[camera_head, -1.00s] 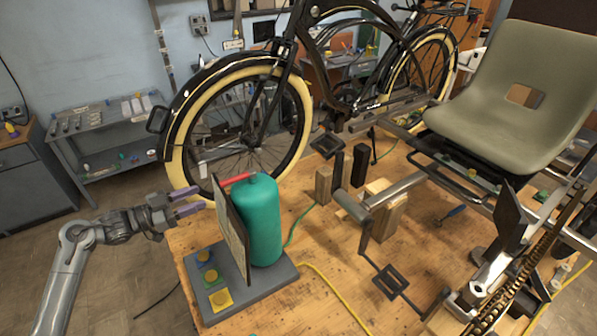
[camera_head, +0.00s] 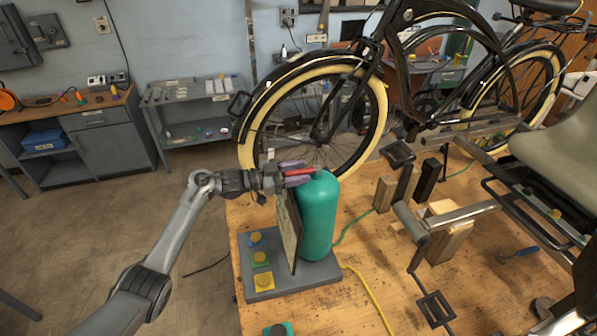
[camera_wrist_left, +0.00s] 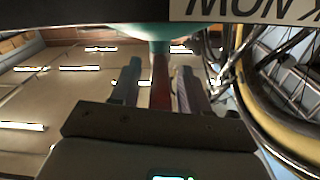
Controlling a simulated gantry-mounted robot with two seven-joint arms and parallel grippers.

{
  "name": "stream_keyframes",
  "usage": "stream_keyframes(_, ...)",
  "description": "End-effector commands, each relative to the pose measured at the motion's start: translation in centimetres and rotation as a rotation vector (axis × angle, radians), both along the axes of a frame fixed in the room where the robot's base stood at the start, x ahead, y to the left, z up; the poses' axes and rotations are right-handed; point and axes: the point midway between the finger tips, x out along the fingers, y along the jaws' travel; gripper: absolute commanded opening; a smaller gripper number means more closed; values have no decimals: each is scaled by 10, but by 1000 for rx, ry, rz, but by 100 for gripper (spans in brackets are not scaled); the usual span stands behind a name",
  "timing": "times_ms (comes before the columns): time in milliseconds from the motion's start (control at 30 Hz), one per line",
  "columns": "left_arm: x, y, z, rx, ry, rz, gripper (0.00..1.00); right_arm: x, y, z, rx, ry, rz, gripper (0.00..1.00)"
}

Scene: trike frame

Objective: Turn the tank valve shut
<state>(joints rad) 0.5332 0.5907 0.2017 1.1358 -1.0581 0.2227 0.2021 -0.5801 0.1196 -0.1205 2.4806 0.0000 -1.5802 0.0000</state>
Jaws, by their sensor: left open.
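The teal tank (camera_head: 319,220) stands upright on a grey base (camera_head: 298,284) on the wooden workbench. Its red valve handle (camera_head: 301,173) sticks out to the left from the tank's top. My left gripper (camera_head: 296,174) is at the handle, its purple fingers open on either side of it. In the left wrist view the red handle (camera_wrist_left: 160,82) lies between the two open fingers, with a gap visible on both sides. My right gripper is out of view.
A thin upright panel (camera_head: 289,228) stands on the base between my forearm and the tank. Yellow knobs (camera_head: 262,280) sit on the base's left side. A bicycle wheel (camera_head: 375,110) is close behind. Wooden blocks (camera_head: 386,194) and a pedal crank stand to the right.

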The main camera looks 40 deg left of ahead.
Motion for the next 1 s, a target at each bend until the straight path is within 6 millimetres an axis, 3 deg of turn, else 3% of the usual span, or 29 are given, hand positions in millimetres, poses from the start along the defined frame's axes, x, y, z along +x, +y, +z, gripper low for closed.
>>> stream_keyframes(300, 2, -1, 0, 1, -1, 0, 45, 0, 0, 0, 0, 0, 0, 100)
stream_keyframes(600, 2, -1, 0, 1, -1, 0, 1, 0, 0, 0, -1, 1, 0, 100)
stream_keyframes(1000, 3, -5, 1, 0, -1, 3, 0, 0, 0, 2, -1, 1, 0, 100)
